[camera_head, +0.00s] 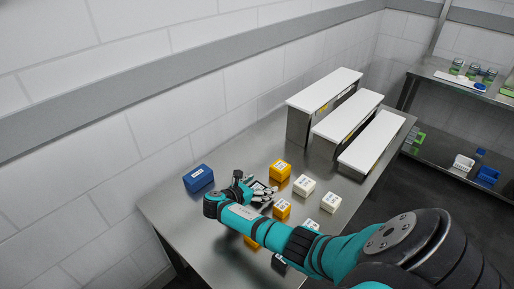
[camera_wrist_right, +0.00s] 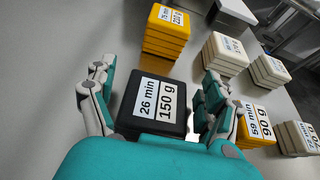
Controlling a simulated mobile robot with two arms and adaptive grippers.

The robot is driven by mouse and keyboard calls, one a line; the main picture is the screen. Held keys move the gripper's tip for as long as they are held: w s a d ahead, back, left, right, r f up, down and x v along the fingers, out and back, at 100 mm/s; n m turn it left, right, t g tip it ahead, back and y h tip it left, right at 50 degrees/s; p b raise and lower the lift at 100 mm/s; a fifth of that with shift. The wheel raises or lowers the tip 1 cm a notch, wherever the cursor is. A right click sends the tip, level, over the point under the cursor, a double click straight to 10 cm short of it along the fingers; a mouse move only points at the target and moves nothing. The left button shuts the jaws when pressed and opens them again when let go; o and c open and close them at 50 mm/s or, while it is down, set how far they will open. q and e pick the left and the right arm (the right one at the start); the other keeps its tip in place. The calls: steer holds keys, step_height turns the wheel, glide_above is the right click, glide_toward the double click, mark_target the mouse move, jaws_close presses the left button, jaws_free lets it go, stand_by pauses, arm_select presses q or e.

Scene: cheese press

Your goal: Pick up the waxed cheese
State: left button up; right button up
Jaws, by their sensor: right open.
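A black block (camera_wrist_right: 155,100) with a white label reading "26 min 150 g" sits on the metal table between the fingers of my right gripper (camera_wrist_right: 158,80). It looks like a dark-coated cheese; the frames do not name it as waxed. The fingers are open, one on each side, and contact cannot be told. In the head view, my right gripper (camera_head: 254,188) is low over the table, and it partly hides the block. My left gripper is out of view.
Yellow block stacks (camera_head: 280,170) and white ones (camera_head: 304,187) stand close to the right of my gripper. A blue block (camera_head: 198,178) lies to the left, near the wall. White-topped stands (camera_head: 372,140) occupy the table's far end.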

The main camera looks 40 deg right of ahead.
steer(key=c, duration=1.3)
